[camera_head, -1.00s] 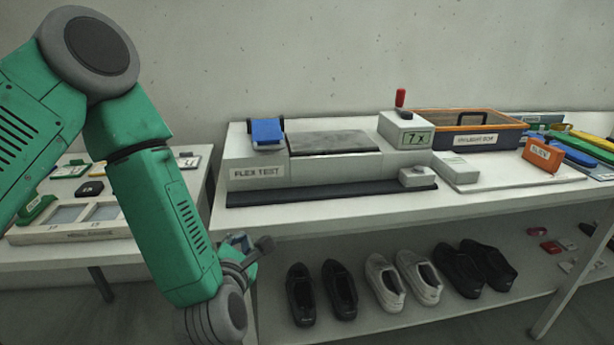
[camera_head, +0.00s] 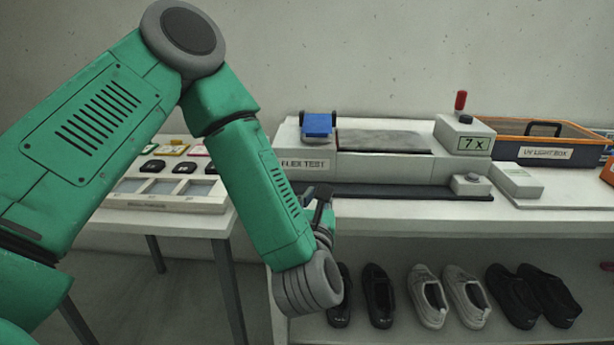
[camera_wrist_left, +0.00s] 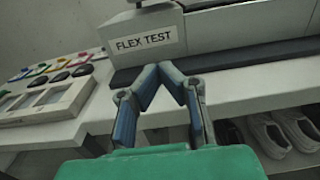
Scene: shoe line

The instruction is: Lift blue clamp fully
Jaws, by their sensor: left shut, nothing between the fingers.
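The blue clamp (camera_head: 317,125) sits at the left end of the white flex test machine (camera_head: 385,168), between small dark brackets. My left gripper (camera_head: 323,195) is in front of the machine's lower left part, below the clamp and apart from it. In the left wrist view its fingertips (camera_wrist_left: 172,68) meet in a point with nothing between them, below the FLEX TEST label. The clamp's blue part does not show in the left wrist view. My right gripper is in neither view.
An orange-rimmed UV light box (camera_head: 545,153) stands at the right. A red-knobbed lever (camera_head: 460,101) rises from the machine's counter box. Several shoes (camera_head: 460,295) stand on the lower shelf. A side table with a compartment tray (camera_head: 165,204) is at the left.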

